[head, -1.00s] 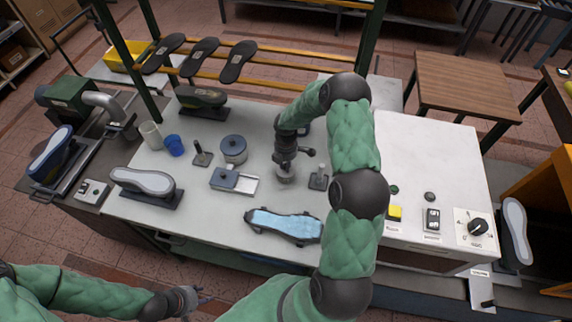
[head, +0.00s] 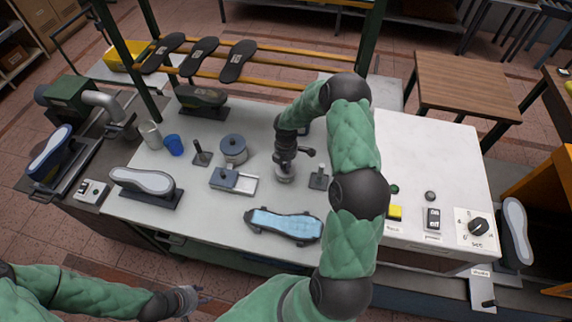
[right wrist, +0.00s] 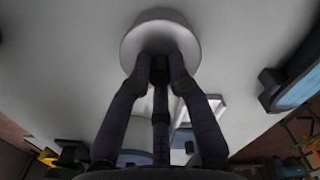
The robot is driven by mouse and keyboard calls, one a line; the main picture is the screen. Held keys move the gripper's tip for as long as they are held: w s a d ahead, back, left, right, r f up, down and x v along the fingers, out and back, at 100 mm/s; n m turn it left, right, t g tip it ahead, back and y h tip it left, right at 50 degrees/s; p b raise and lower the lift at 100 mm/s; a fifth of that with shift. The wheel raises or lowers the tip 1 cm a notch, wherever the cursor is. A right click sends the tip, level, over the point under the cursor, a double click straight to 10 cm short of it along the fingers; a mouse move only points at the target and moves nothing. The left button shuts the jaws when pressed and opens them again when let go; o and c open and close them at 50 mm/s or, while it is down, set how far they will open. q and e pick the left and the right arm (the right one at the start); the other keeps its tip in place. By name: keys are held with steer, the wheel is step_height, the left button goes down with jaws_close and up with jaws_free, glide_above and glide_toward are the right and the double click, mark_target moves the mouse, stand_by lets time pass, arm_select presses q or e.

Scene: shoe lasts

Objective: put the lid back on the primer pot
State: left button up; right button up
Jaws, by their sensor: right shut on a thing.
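My right gripper (head: 284,168) is low over the middle of the white bench, pointing down. It is shut on the top of a pale grey round piece (head: 284,178), which looks like the pot's lid. In the right wrist view the fingertips (right wrist: 160,72) close around the middle of this pale disc (right wrist: 137,45). Whether the disc sits fully on a pot body beneath it is hidden.
A light-blue sole piece (head: 285,223) lies in front. A blue cup (head: 174,145) and a grey cup (head: 151,135) stand at left.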

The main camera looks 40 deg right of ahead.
stand_by(0.4)
steer(key=o, duration=1.4)
steer(key=shift+r, duration=0.15)
steer(key=shift+r+p, duration=2.3)
steer(key=shift+r, duration=1.05)
jaws_close()
